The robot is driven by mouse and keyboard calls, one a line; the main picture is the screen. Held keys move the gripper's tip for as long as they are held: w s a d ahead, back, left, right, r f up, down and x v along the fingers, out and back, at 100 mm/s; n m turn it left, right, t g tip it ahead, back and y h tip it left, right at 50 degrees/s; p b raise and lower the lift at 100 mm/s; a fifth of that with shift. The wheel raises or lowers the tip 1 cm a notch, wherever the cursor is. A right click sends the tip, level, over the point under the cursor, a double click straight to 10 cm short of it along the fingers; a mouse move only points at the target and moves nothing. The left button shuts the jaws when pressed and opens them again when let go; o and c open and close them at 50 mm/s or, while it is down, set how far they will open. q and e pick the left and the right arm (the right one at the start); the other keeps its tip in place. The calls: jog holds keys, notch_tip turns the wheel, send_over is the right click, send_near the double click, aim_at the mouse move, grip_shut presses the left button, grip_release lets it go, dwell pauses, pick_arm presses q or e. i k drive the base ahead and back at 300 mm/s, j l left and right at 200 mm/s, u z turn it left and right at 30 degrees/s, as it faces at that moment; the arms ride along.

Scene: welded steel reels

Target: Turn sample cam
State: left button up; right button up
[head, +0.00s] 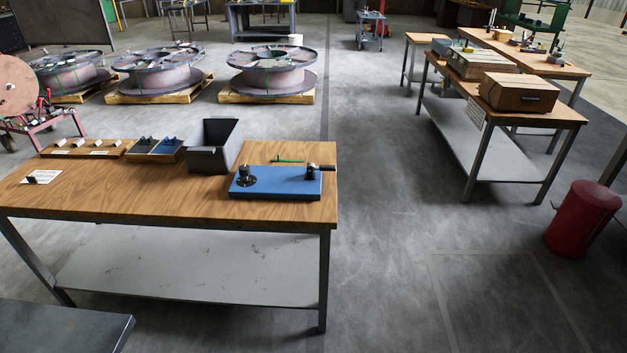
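A blue plate (285,184) lies on the near wooden workbench (140,190), close to its right end. A dark round piece with an upright post (246,177) stands on the plate's left part. A black clamp-like piece with a side handle (316,174) is at the plate's right end. I cannot tell from this distance which of them is the sample cam. A thin green bar (288,160) lies just behind the plate. Neither of my grippers is in view.
A dark open bin (212,146) stands left of the plate. Wooden trays with small parts (82,148) and (155,150) sit farther left. Another bench (560,112) with a brown box (519,92) and a red drum (582,218) are right. Floor between the benches is clear.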

aim_at(320, 167)
jog(key=i+j+z, duration=0.1)
jog(key=i, duration=0.3)
jog(key=i+l+u, duration=0.1)
jog(key=l, duration=0.25)
jog(key=i+l+u, duration=0.1)
jog(key=i+l, duration=0.25)
jog(key=i+l+u, duration=0.1)
jog(key=l, duration=0.3)
jog(key=i+l, duration=0.25)
jog(key=l, duration=0.2)
jog(key=j+u, duration=0.05)
